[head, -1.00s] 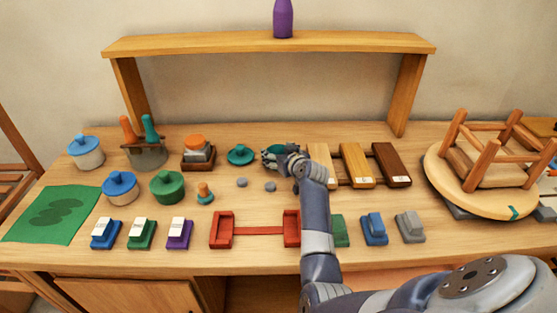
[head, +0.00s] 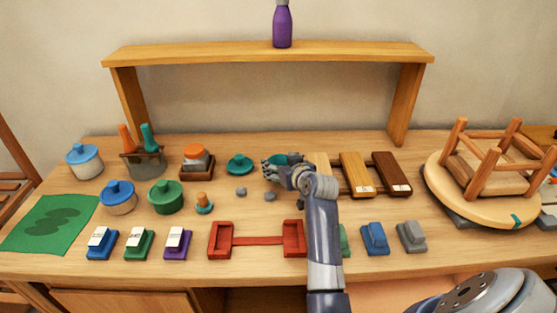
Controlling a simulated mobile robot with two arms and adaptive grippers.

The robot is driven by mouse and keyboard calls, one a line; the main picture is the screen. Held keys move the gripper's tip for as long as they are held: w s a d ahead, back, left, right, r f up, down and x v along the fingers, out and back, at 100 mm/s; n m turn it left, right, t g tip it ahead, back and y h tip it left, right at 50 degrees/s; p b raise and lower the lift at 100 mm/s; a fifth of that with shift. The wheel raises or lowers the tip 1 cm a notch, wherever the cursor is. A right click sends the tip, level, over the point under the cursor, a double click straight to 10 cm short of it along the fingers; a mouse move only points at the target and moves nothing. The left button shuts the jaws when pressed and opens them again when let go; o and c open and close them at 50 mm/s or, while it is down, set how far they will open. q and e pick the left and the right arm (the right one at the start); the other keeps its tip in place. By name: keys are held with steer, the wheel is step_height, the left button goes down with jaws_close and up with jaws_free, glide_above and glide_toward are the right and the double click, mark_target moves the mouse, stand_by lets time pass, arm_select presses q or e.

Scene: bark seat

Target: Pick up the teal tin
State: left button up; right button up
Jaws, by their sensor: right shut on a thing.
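The teal tin (head: 285,158) is in the middle of the workbench area in the head view, mostly hidden by my right gripper; only its teal upper part shows. My right gripper (head: 274,170) reaches in from the lower right and is shut on the tin. I cannot tell whether the tin still touches the bench. A teal lid (head: 239,164) with a knob lies on the bench just left of the gripper, apart from it. My left gripper is not in view.
Two grey pebbles (head: 270,196) lie just in front of the gripper. Wooden blocks (head: 357,175) stand close on its right. A green lidded pot (head: 166,197) and a red rack (head: 258,241) are nearby. A wooden shelf (head: 270,53) with a purple bottle (head: 282,27) spans behind.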

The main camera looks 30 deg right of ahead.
steer(key=s+a, duration=0.1)
steer(key=s, duration=0.2)
steer(key=s+a, duration=0.2)
steer(key=s, duration=0.1)
steer(key=s+a+r+b, duration=0.1)
steer(key=s, duration=0.2)
steer(key=shift+a, duration=0.25)
step_height(320, 180, up, 8)
steer(key=p, duration=0.7)
steer(key=s+a+f+n+g+y+b, duration=0.2)
steer(key=s+a+n+g+y+b, duration=0.1)
steer(key=s+a+n+y, duration=0.3)
steer(key=s+a+f+n+g+y+b, duration=0.1)
steer(key=s+a+n+g+y+b, duration=0.1)
steer(key=s+a+n+y+b, duration=0.2)
steer(key=s+a+n+y, duration=0.3)
steer(key=s+a, duration=0.1)
steer(key=a, duration=0.2)
steer(key=shift+a+f+g, duration=0.4)
steer(key=shift+w, duration=0.15)
